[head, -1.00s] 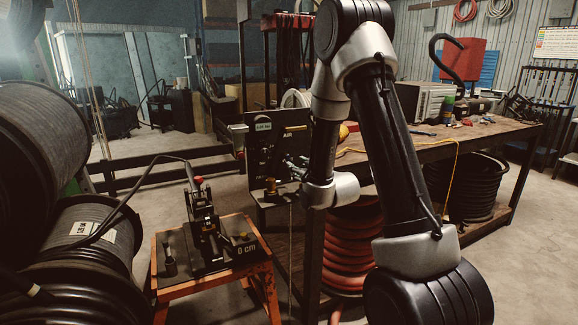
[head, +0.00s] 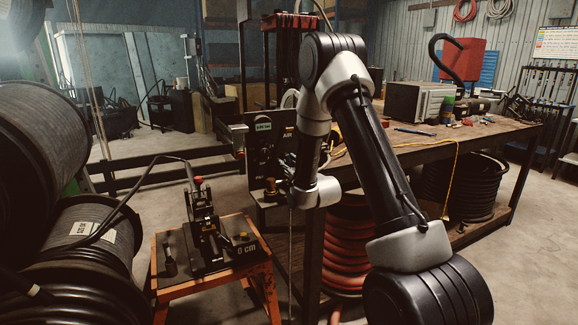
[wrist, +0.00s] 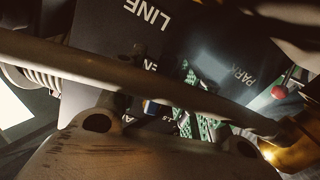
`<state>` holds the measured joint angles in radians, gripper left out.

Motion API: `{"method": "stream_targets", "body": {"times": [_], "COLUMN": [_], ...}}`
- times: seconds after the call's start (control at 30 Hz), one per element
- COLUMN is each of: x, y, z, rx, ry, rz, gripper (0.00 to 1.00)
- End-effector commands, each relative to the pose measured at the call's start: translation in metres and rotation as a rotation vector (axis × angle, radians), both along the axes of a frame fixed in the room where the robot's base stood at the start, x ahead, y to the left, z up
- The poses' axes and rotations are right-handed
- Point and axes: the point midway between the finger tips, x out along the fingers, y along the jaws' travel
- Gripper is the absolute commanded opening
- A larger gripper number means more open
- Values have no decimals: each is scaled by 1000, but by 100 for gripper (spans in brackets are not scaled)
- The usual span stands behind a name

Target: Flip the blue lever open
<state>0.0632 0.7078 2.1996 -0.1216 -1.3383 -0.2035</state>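A dark panel (head: 262,150) with a small display and white lettering stands at the left end of the workbench. In the wrist view the panel (wrist: 100,55) fills much of the background, with "LINE" and "PARK" readable. A small blue piece (wrist: 150,107), possibly part of the blue lever, shows below a dark bar crossing the view. The rest of it is hidden. My gripper is in front of the panel, mostly hidden behind my wrist in the head view. In the wrist view green patterned pieces, perhaps its pads, show around the bar; its opening is unclear.
A brass fitting (head: 271,187) sits at the panel's foot; a brass part (wrist: 298,148) is close at the wrist view's right. A red-balled rod (wrist: 280,92) is above it. A crimper (head: 205,225) stands on an orange stand (head: 205,285). Hose reels (head: 95,235) are left.

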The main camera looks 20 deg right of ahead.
Motion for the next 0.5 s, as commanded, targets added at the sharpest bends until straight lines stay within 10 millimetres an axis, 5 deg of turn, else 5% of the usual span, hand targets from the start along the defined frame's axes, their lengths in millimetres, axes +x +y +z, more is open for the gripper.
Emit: {"method": "stream_targets", "body": {"times": [0.1,0.3,0.5], "x": [0,0,0], "y": [0,0,1], "z": [0,0,0], "rx": [0,0,17], "ry": [0,0,0], "rz": [0,0,0], "gripper": [32,0,0]}}
